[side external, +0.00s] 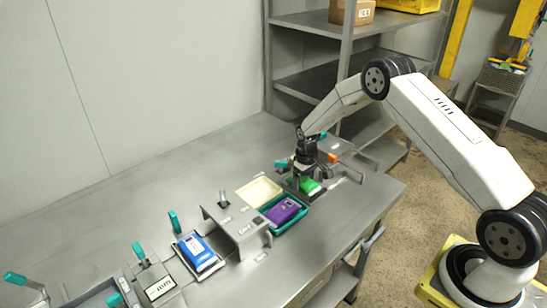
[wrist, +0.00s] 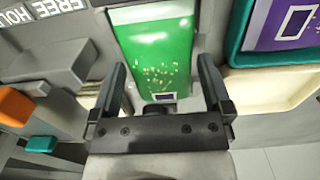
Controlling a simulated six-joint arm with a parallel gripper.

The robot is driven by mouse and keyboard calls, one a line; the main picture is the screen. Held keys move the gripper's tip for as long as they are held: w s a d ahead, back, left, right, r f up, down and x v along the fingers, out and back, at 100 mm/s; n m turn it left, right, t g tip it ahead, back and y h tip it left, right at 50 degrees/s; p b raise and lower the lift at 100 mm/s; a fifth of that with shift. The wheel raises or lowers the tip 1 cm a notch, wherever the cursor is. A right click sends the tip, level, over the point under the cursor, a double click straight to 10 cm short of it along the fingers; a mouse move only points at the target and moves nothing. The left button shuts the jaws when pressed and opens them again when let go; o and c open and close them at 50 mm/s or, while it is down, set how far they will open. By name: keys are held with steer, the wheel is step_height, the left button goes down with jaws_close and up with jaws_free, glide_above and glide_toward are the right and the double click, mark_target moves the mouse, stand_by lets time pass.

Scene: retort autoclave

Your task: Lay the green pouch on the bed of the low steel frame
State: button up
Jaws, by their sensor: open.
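The green pouch (side external: 308,186) lies flat near the right end of the steel table, on or within a low grey steel frame (side external: 291,188). In the wrist view the green pouch (wrist: 153,45) shows a white end band, yellow specks and a small dark label, with grey steel along both sides. My gripper (side external: 304,174) is right above the pouch, pointing down. In the wrist view my gripper (wrist: 161,70) is open, one finger on each side of the pouch's near end. I cannot tell whether the fingers touch it. The arm hides part of the frame in the side view.
A purple pouch (side external: 283,211) lies in a teal tray (side external: 270,228) beside a cream tray (side external: 259,191). A steel bridge-like block (side external: 238,226) and a blue pouch (side external: 198,251) stand further left. Teal-handled clamps rise nearby. Shelving (side external: 305,81) stands behind. The table's back left is clear.

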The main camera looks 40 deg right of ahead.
mark_target(304, 181)
step_height(304, 181, up, 12)
steer(key=shift+f, duration=0.15)
stand_by(0.5)
stand_by(0.3)
steer(key=shift+s+a, duration=0.1)
steer(key=s+a+r+t, duration=0.1)
steer(key=s+a+r, duration=0.1)
steer(key=s+a, duration=0.2)
steer(key=s+a+r, duration=0.2)
steer(key=s+a, duration=0.3)
steer(key=s, duration=0.6)
steer(key=s+a+r+t, duration=0.1)
steer(key=s+a, duration=0.3)
steer(key=s, duration=0.4)
steer(key=shift+s+a+r+t, duration=0.3)
steer(key=shift+a+r, duration=0.1)
steer(key=shift+r, duration=0.5)
